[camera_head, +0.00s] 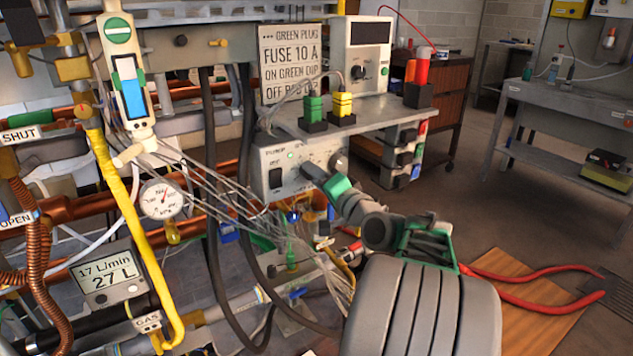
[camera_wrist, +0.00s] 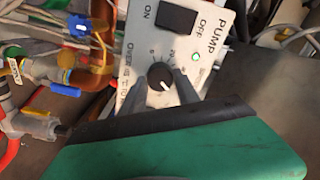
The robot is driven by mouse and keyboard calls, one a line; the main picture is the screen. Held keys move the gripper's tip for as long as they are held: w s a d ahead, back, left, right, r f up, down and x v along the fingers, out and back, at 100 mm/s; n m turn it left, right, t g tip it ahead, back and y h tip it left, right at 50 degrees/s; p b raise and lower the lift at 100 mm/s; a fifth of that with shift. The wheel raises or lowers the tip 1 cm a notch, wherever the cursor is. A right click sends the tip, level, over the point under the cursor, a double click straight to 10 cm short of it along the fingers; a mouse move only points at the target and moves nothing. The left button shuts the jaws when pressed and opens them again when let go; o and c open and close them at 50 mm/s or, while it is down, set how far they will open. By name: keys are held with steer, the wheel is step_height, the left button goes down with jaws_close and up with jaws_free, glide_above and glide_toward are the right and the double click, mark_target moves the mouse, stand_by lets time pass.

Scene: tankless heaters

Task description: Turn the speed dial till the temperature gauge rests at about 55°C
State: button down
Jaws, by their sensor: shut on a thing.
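The speed dial is a black round knob (camera_wrist: 160,76) with a white pointer mark, on the pale pump box (camera_head: 262,172). In the wrist view the mark points toward the lower right. My gripper (camera_wrist: 161,88) is shut on the dial, with one grey finger on each side. In the head view my gripper (camera_head: 312,172) reaches the front of the box and hides the dial. A round white gauge (camera_head: 162,199) with a red needle sits on the pipes at left. Its figures are too small to read, so I cannot tell its value.
The pump box has a black switch (camera_wrist: 178,17) and a lit green lamp (camera_wrist: 195,57). Grey cables (camera_head: 215,195) and a yellow hose (camera_head: 130,210) run left of it. A meter (camera_head: 108,275) reads 17 L/min and 27 L. Green and yellow plugs (camera_head: 342,106) stand above the box.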

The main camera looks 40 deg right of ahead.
stand_by(0.3)
steer(key=c, duration=0.9)
jaws_free()
steer(key=shift+s, duration=0.1)
steer(key=s+p, duration=0.1)
steer(key=s, duration=0.6)
steer(key=shift+s+a, duration=0.25)
steer(key=shift+s, duration=0.05)
